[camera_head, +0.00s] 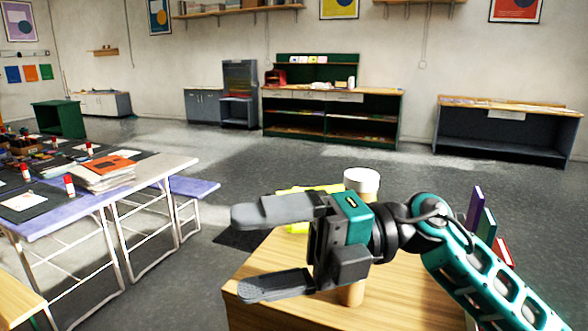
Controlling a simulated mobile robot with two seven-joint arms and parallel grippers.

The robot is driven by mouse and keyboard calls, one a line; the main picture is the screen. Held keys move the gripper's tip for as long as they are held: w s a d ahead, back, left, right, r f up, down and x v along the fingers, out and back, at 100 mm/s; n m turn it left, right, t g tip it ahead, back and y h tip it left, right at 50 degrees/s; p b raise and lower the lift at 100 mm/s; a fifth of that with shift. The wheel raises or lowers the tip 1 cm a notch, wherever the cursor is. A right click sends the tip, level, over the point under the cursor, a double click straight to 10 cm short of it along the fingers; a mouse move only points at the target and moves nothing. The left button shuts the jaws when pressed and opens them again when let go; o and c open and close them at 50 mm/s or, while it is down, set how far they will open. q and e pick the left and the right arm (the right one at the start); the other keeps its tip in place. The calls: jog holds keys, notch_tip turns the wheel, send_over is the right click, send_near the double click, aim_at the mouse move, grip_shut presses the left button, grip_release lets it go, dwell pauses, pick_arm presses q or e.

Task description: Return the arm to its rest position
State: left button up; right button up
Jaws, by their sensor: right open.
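My right arm comes in from the lower right, a teal and black arm. Its gripper (268,248) is open, with two grey fingers spread apart and nothing between them. It is above and in front of a light wooden table top (400,300) and points left. My left gripper is not in view. A white, round-topped object (362,180) shows just behind the gripper, and the gripper hides its lower part.
Yellow material (298,229) shows behind the gripper. Upright purple, green and red items (488,225) stand right of the arm. A work table (150,172) with papers, an orange folder (110,165) and glue sticks stands at left. Grey floor (290,165) is clear towards the back shelves (345,125).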

jog(key=w+d+f+m+t+h, duration=0.3)
jog(key=w+d+f+m+t, duration=0.4)
jog(key=m+t, duration=0.65)
jog(key=w+d+f+m+t+h, duration=0.25)
jog(key=d+f+m+t, duration=0.25)
jog(key=f+m+t, duration=0.85)
jog(key=s+d+f+m+g+h, duration=0.3)
jog(key=s+f, duration=0.2)
jog(key=f, duration=0.2)
jog(key=s+d+f+m+g+h, duration=0.2)
jog(key=s+f+m+g+h, duration=0.1)
jog(key=f, duration=0.4)
jog(key=s+d+f+m+g+h, duration=0.3)
jog(key=s+f+m+g, duration=0.2)
jog(key=s+f, duration=0.2)
jog(key=shift+d+f+h, duration=0.35)
jog(key=shift+f, duration=0.25)
jog(key=shift+s, duration=0.1)
